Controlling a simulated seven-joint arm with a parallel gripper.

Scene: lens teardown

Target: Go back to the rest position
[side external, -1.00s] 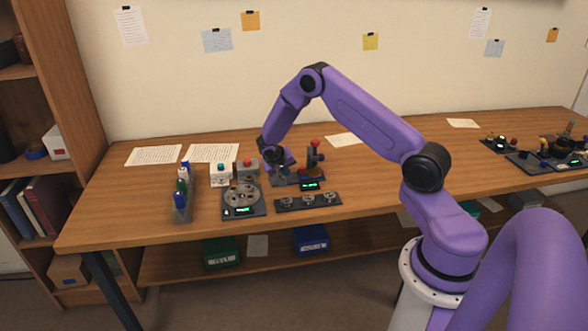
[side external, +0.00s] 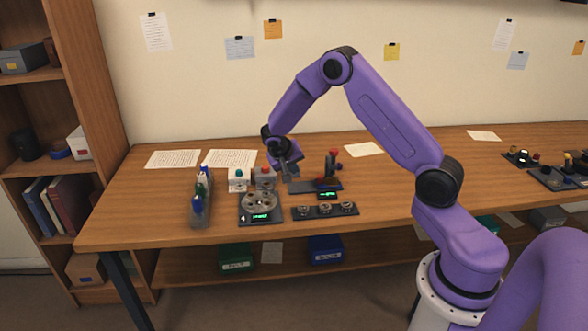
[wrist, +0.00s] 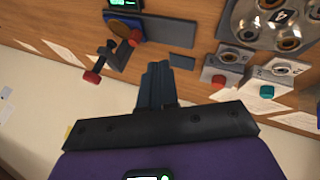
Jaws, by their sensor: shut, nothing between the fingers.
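My gripper (side external: 289,172) is shut and empty. In the side view it hangs above the bench, just behind the round carousel device and left of the press-like device (side external: 330,172) with the red knob. In the wrist view the shut fingers (wrist: 157,85) point toward the bench, and nothing is between them. The round carousel (wrist: 277,18) is at the upper right of the wrist view. It also shows in the side view (side external: 260,203). A box with a red button (wrist: 218,80) and a box with a green button (wrist: 266,90) lie to the right of the fingers.
A rack of bottles (side external: 200,205) stands at the bench's left. A plate with several small round parts (side external: 324,211) lies in front of the press. White papers (side external: 172,159) lie at the back of the bench (side external: 410,158). The air above the bench around my gripper is clear.

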